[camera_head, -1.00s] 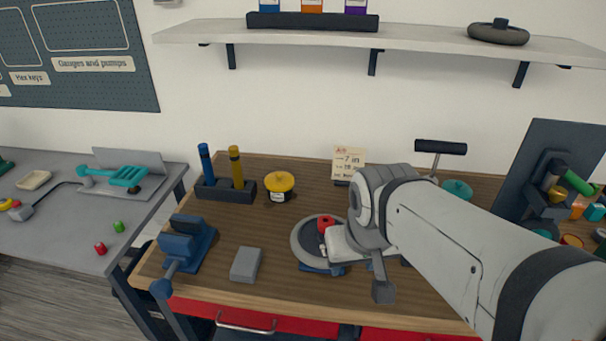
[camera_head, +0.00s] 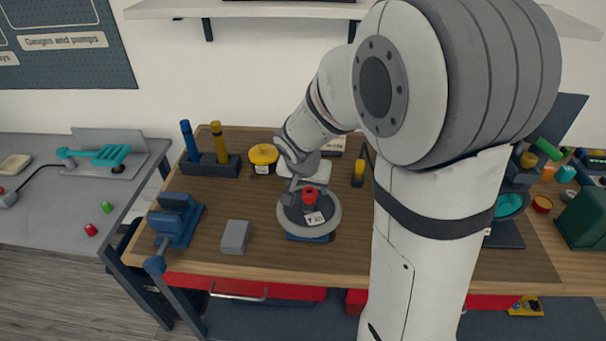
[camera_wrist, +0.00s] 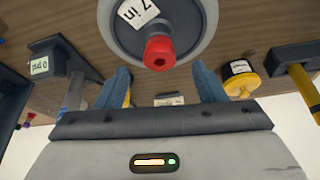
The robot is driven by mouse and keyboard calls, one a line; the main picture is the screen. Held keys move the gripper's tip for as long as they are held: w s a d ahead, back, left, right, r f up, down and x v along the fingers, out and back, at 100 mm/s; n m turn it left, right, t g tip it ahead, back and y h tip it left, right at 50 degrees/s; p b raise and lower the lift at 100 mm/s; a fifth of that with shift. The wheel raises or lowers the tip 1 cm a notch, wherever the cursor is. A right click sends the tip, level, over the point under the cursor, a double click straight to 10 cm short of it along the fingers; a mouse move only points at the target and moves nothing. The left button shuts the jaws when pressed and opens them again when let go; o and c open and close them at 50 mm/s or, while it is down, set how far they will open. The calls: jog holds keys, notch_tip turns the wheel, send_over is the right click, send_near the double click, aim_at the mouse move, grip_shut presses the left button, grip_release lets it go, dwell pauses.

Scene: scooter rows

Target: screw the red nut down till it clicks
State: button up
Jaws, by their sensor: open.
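The red nut (camera_head: 310,194) sits on the hub of a grey scooter wheel (camera_head: 329,226), which lies on a low blue stand (camera_head: 308,238) on the wooden bench. A white label reading "7 in" shows on the wheel. In the wrist view the red nut (camera_wrist: 159,53) lies in line with the gap between the two blue fingers, at or just past their tips. My gripper (camera_wrist: 161,72) is open, with nothing between its fingers. In the head view it is at the back left of the nut, partly hidden by its own wrist. I cannot tell whether a finger touches the wheel.
A blue vise (camera_head: 177,221) and a grey block (camera_head: 234,237) stand left of the wheel. Behind are a holder with blue and yellow tools (camera_head: 210,166) and a yellow-lidded pot (camera_head: 263,155). My arm hides much of the bench's right side.

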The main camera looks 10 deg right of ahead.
aim_at(310, 194)
jog(key=shift+x, duration=2.25)
jog(key=c, duration=1)
jog(key=shift+c, duration=0.3)
jog(key=shift+f+b, duration=0.1)
jog(key=shift+b, duration=0.35)
jog(key=shift+m+g+h+b, duration=0.4)
jog(key=shift+m+b, duration=0.95)
jog(key=shift+b, duration=0.55)
jog(key=shift+m+g+h+b, duration=0.35)
jog(key=shift+m+b, duration=1)
jog(key=shift+b, duration=0.5)
